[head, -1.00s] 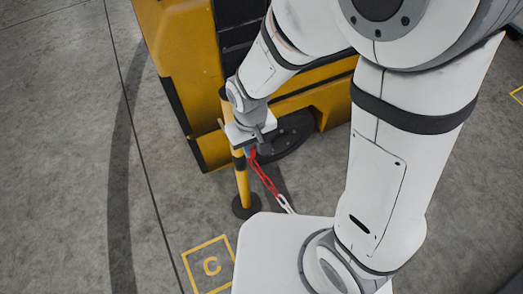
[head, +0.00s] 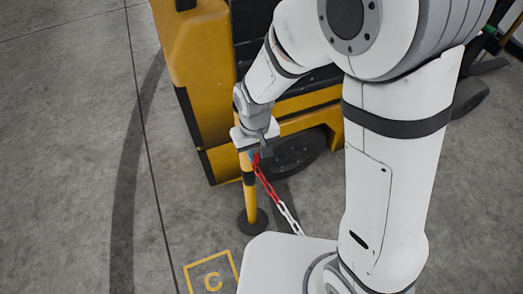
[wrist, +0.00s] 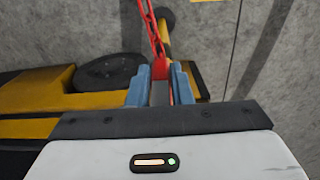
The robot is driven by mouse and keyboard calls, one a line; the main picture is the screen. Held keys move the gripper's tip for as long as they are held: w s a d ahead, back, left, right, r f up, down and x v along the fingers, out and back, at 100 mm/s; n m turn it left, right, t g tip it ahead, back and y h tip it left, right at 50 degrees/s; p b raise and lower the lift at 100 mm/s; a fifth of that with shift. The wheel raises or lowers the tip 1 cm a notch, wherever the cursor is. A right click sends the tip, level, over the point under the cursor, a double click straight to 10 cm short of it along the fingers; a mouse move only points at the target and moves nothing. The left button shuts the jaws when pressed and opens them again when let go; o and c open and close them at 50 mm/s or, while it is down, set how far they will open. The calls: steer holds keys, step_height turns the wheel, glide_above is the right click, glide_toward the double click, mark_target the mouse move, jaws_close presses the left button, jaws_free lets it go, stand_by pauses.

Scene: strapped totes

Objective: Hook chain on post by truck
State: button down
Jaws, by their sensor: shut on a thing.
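My gripper (head: 256,152) is shut on the end of a red and white chain (head: 266,180). In the wrist view the blue fingers of my gripper (wrist: 160,84) pinch a red piece, with red chain (wrist: 156,36) running away from it. The chain slopes down right to white links behind my white base. The yellow and black post (head: 250,198) stands upright on a dark round foot. My gripper overlaps its upper part in the head view and hides its top. The post also shows partly behind the chain in the wrist view (wrist: 165,44). I cannot tell whether chain and post touch.
The yellow and black truck (head: 191,70) stands close behind the post, with a dark wheel (head: 296,152) beside it. Grey floor at the left is clear.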

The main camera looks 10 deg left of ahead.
steer(key=shift+f, duration=0.1)
steer(key=c, duration=1.2)
jaws_free()
step_height(320, 180, up, 8)
steer(key=shift+f, duration=0.1)
steer(key=s+d+r+m+t, duration=0.1)
steer(key=d+r, duration=0.3)
steer(key=d, duration=0.4)
steer(key=s+d+r+m+t+p, duration=0.1)
steer(key=s+d+r+m, duration=0.2)
steer(key=d, duration=0.4)
steer(key=s+d+r+m+p, duration=0.1)
steer(key=s+d+r+m, duration=0.1)
steer(key=d+r, duration=0.3)
steer(key=d, duration=0.3)
steer(key=shift+d+t, duration=0.3)
steer(key=shift+t, duration=0.1)
